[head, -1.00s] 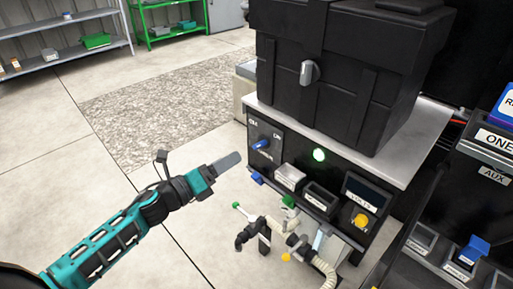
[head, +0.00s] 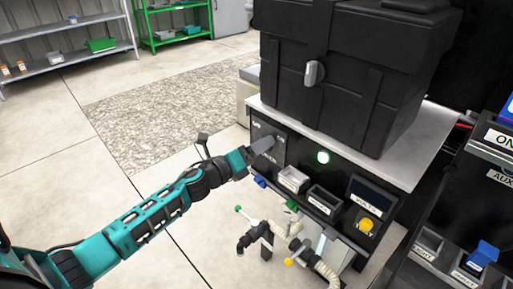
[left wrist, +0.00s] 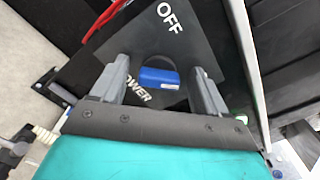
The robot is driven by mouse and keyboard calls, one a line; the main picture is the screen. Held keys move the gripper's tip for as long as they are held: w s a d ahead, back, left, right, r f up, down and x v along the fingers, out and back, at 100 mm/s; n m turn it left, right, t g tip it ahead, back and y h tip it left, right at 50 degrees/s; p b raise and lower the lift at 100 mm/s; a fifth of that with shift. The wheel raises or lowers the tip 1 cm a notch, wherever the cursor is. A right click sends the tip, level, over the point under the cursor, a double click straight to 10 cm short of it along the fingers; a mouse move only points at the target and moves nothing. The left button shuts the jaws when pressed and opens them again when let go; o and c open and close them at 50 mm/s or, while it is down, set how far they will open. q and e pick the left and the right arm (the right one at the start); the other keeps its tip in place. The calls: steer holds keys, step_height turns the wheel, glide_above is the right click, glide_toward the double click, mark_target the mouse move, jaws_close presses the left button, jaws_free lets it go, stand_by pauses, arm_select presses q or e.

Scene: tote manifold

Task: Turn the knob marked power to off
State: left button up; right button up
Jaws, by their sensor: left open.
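The blue power knob (left wrist: 159,78) sits on a dark plate in the left wrist view, with "POWER" printed beside it and "OFF" farther up. Its handle lies across the space between the two fingers. My left gripper (left wrist: 162,68) is open, one finger on each side of the knob; I see a gap at both sides and cannot tell any contact. In the head view my left gripper (head: 262,145) is in front of the knob plate (head: 277,160) and hides the knob. My right gripper is in neither view.
A black case (head: 340,75) stands on top. Pipes with valves (head: 268,235) stand below the panel. Open floor lies to the left.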

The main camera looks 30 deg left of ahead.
arm_select(q)
steer(key=shift+c, duration=0.4)
steer(key=c, duration=1)
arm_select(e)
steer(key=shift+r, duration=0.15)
arm_select(q)
steer(key=shift+f+n+p, duration=0.15)
steer(key=shift+n+p, duration=1.2)
steer(key=shift+n, duration=1.65)
steer(key=shift+f+n+p, duration=0.2)
steer(key=shift+n+p, duration=1.15)
steer(key=shift+n, duration=1.65)
steer(key=shift+f+n+p, duration=0.15)
steer(key=shift+n+p, duration=1.2)
steer(key=shift+n, duration=1.65)
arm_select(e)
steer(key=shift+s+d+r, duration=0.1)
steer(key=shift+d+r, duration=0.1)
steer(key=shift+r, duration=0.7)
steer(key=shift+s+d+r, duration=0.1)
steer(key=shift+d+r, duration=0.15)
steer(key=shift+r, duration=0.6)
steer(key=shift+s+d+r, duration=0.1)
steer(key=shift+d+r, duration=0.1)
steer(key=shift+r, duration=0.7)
arm_select(q)
steer(key=shift+o, duration=0.2)
steer(key=o, duration=1)
